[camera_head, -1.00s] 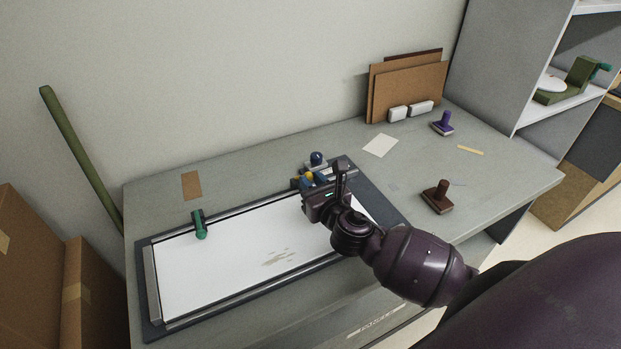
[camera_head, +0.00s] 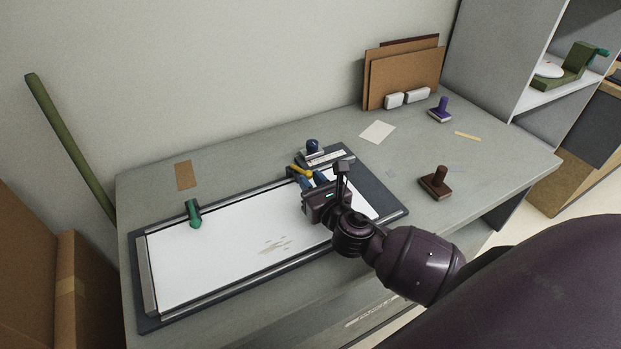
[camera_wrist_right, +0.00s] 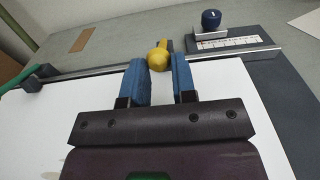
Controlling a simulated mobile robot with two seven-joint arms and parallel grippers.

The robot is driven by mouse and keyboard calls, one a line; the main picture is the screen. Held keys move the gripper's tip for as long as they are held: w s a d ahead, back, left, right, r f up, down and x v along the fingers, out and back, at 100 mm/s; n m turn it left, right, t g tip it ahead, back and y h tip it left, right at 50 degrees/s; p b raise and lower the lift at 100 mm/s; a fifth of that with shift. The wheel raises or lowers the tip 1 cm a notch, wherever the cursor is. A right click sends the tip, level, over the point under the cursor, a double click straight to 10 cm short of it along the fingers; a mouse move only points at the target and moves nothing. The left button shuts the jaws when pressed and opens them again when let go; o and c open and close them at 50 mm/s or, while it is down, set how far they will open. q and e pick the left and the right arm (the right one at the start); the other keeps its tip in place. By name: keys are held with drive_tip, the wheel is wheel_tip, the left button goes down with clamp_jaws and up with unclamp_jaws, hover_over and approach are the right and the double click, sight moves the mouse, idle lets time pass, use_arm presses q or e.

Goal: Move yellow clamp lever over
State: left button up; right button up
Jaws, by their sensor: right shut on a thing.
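The yellow clamp lever (camera_head: 299,170) is at the far right part of the framed white board (camera_head: 230,242). In the right wrist view its round yellow knob (camera_wrist_right: 158,59) sits between the tips of the blue fingers, with a yellow arm behind it. My right gripper (camera_head: 310,179) is shut on the lever; its fingers also show in the right wrist view (camera_wrist_right: 160,72). The lever's base is mostly hidden. A green clamp lever (camera_head: 193,211) stands on the board's far rail to the left. My left gripper is not in view.
A navy-knobbed block (camera_head: 312,147) with a scale stands just behind the lever. A brown stamp (camera_head: 436,183), a purple stamp (camera_head: 439,109) and a white card (camera_head: 377,132) lie on the grey table (camera_head: 240,155). Cardboard sheets (camera_head: 405,78) lean at the wall.

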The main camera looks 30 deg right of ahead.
drive_tip(key=shift+f, duration=0.15)
drive_tip(key=shift+s+f, duration=0.1)
drive_tip(key=shift+f, duration=0.1)
drive_tip(key=shift+s+f+b, duration=0.3)
drive_tip(key=shift+f+b, duration=0.35)
drive_tip(key=shift+f, duration=0.1)
